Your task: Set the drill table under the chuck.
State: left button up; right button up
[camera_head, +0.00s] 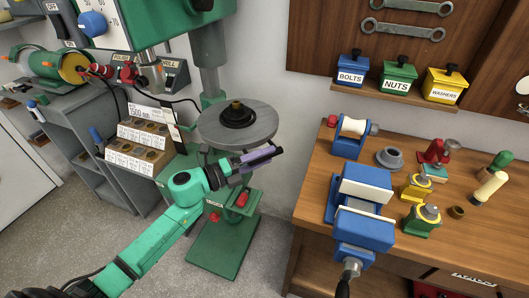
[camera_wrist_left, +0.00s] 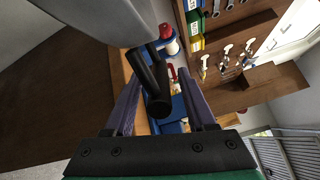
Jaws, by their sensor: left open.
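The round grey drill table (camera_head: 208,127) is on the green drill press, with a black ring-shaped part with a brass centre (camera_head: 238,113) on it. The chuck (camera_head: 151,75) hangs under the green drill head (camera_head: 150,20), up and left of the table in the head view. My left gripper (camera_head: 262,156) is at the table's front right edge. In the left wrist view the gripper (camera_wrist_left: 160,105) is open, a black handle (camera_wrist_left: 157,92) showing between its purple fingers; contact cannot be told. The table's grey underside or edge (camera_wrist_left: 105,18) fills the top left there. My right gripper is out of view.
A wooden bench (camera_head: 312,205) with a blue vise (camera_head: 365,190) stands to the right. A box of labelled goods (camera_head: 135,155) stands left of the press. Red knobs (camera_head: 242,199) sit low on the press.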

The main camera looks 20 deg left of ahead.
pick_arm(q)
jog(key=shift+w+d, duration=0.15)
jog(key=shift+d, duration=0.1)
jog(key=shift+a, duration=0.1)
grip_shut()
jog(key=shift+f, duration=0.1)
dwell(1.1)
